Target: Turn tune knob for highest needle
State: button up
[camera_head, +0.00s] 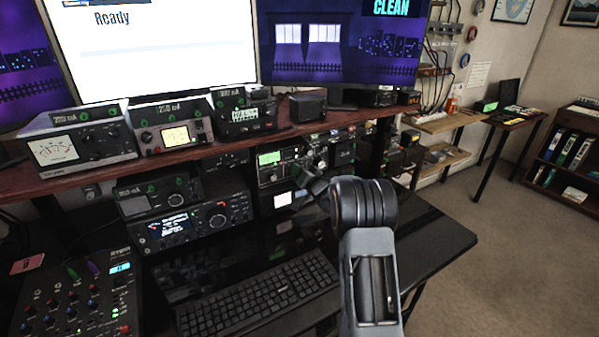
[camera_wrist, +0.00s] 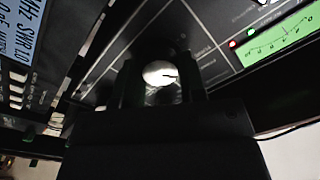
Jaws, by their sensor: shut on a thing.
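My gripper (camera_wrist: 162,88) is shut on a round knob (camera_wrist: 160,73), with a dark finger on either side of it. The knob's pale, shiny face with a short dark mark shows between the fingers. Its label is hidden or too small to read. A lit green meter (camera_wrist: 281,48) is on the same dark panel, at the upper right of the wrist view. Its scale shows, but I cannot read the needle surely. In the head view the tuner (camera_head: 270,177) stands under the wooden shelf, with its green meter (camera_head: 270,158) lit. My arm's end reaches its right side and hides part of it.
A red light (camera_wrist: 232,44) and a green light (camera_wrist: 248,32) are beside the meter. The wooden shelf (camera_head: 215,146) with several radio units runs above. A radio (camera_head: 185,222) stands to the left. A keyboard (camera_head: 262,297) lies on the black desk (camera_head: 425,235), which has free room at right.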

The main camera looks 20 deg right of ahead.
jog(key=o, duration=0.9)
jog(key=shift+s, duration=0.1)
jog(key=s, duration=0.4)
jog(key=s+d, duration=0.1)
jog(key=s, duration=0.4)
jog(key=s+d, duration=0.1)
jog(key=s, duration=0.3)
jog(key=shift+s+f+b, duration=0.15)
jog(key=shift+s+b, duration=0.1)
jog(key=shift+b, duration=0.05)
